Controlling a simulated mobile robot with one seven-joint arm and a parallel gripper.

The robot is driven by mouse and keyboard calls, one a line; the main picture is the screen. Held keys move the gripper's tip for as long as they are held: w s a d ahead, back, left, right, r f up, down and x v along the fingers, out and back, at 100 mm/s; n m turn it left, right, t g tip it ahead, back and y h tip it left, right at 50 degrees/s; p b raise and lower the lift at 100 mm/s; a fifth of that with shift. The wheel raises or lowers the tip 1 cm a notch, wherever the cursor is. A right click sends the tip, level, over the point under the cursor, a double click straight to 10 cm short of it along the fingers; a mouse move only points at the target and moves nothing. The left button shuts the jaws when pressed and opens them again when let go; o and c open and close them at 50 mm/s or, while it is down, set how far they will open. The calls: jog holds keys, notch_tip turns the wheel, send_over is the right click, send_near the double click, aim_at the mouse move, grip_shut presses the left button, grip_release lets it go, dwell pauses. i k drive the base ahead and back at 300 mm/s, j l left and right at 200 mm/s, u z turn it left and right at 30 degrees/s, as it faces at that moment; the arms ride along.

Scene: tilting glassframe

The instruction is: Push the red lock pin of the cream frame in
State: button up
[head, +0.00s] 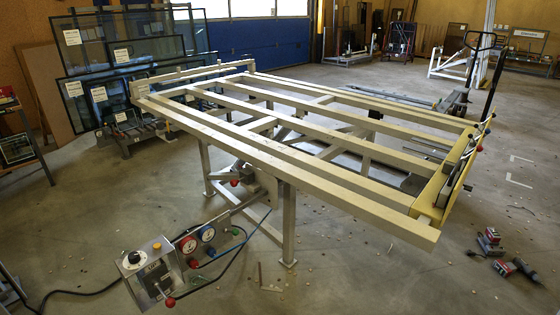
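The cream frame (300,165) is a large, flat rack of long bars on grey legs, lying roughly level across the middle of the head view. A red knob (235,182) shows under its near left side, beside a grey bracket by the legs. It looks like the lock pin, but how far in it sits is too small to tell. Other small red parts show at the frame's yellow right end (455,175). My gripper is not in view.
Power tools (495,242) lie at the right. Glass panes lean at the back left. The floor in front centre is mostly clear.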

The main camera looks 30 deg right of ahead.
aim_at(233, 183)
jog(key=i+z, duration=0.3)
jog(key=i, duration=0.45)
jog(key=i+z, duration=0.3)
jog(key=i, duration=0.5)
jog(key=j, duration=0.05)
